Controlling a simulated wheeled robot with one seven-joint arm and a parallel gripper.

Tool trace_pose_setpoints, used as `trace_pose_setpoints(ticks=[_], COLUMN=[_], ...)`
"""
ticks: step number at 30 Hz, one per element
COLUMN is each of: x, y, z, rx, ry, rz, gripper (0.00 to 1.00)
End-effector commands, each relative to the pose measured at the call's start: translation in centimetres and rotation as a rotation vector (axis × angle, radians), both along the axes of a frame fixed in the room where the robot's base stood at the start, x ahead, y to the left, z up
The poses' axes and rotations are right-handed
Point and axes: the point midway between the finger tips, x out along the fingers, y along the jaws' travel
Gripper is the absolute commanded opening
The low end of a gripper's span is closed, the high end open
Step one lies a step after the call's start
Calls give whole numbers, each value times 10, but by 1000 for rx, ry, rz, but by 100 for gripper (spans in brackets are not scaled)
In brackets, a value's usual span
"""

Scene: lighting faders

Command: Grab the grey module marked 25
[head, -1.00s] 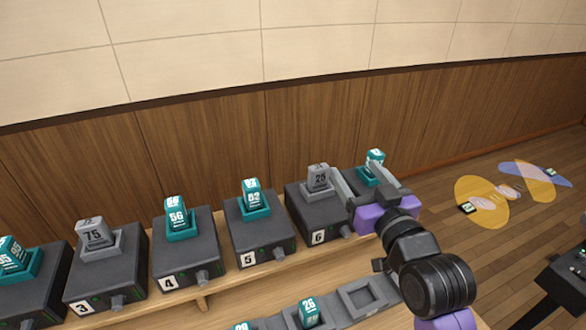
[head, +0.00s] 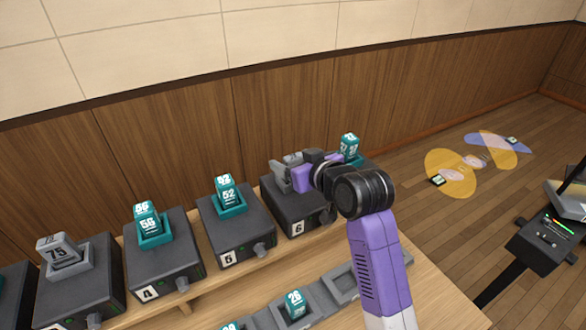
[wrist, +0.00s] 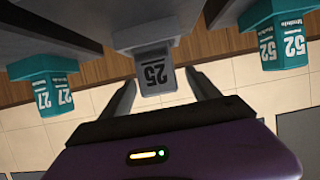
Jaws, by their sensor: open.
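The grey module marked 25 (wrist: 152,75) shows upside down in the wrist view, in its grey socket on a dark box. My gripper (wrist: 160,76) is open, with one finger on each side of the module's free end. I cannot tell whether either finger touches it. In the head view my gripper (head: 284,176) is at the top of the box labelled 6 (head: 292,215). It hides most of the module there.
Teal modules marked 52 (wrist: 283,45) and 27 (wrist: 52,95) stand on either side. Boxes with a teal 56 (head: 148,222) and a grey 75 (head: 59,252) are farther left. A teal 26 (head: 295,304) sits in the front rack. A wood-panelled wall (head: 180,130) rises behind.

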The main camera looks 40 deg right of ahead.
Motion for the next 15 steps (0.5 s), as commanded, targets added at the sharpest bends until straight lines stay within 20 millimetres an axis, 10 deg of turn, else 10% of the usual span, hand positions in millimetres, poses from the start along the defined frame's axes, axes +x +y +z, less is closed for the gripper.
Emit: trace_pose_setpoints(ticks=[15], x=[31], y=[-8], z=[-11], rx=[0], ry=[-1], rz=[0], gripper=[71])
